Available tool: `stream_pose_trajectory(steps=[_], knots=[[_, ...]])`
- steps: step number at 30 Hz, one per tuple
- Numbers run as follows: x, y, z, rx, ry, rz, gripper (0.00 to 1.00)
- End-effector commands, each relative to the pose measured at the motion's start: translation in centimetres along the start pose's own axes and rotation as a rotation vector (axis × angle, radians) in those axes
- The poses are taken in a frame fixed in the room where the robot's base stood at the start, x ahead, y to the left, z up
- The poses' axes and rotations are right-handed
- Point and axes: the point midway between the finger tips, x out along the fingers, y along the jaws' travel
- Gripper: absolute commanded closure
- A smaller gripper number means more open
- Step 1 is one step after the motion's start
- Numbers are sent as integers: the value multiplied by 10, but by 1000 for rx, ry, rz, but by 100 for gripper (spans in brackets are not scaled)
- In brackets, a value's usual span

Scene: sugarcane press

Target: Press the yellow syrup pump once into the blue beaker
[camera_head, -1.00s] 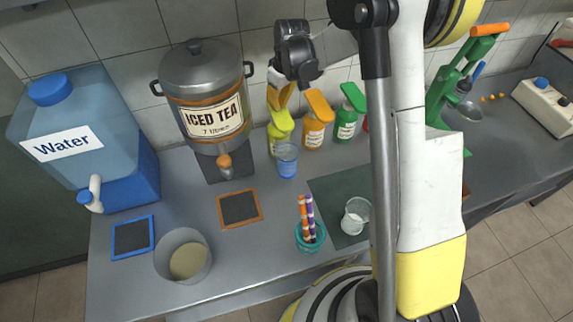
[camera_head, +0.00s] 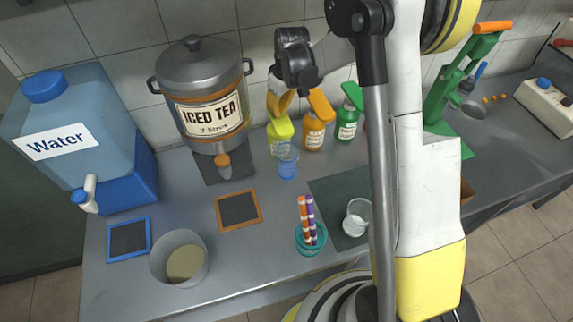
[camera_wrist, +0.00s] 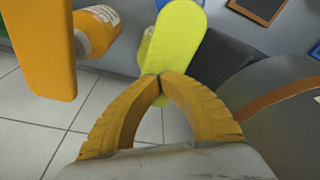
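The yellow syrup bottle (camera_head: 281,137) stands upright near the wall, left of the orange bottle. Its flat yellow pump top (camera_wrist: 178,40) shows in the wrist view and covers most of the bottle. The blue beaker (camera_head: 287,164) stands close in front of the bottle; in the wrist view only a bit of blue shows past the pump top. My gripper (camera_head: 280,108) is shut, its yellow fingertips meeting with nothing between them (camera_wrist: 160,77). The tips are at the near end of the pump top; I cannot tell whether they touch it.
An orange pump bottle (camera_head: 314,136) and a green one (camera_head: 347,124) stand to the right. The iced tea urn (camera_head: 205,95) is close on the left. A cup of marker-like sticks (camera_head: 310,238) and a clear beaker (camera_head: 356,218) stand in front. The wall is right behind.

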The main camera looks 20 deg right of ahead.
Motion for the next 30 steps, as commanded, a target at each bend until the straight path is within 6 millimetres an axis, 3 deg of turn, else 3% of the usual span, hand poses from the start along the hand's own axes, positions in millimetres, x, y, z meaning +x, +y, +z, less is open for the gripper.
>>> stream_pose_trajectory(steps=[8, 30], knots=[[-8, 0, -1, 0, -1, 0, 100], [-56, 0, -11, 0, 0, 0, 100]])
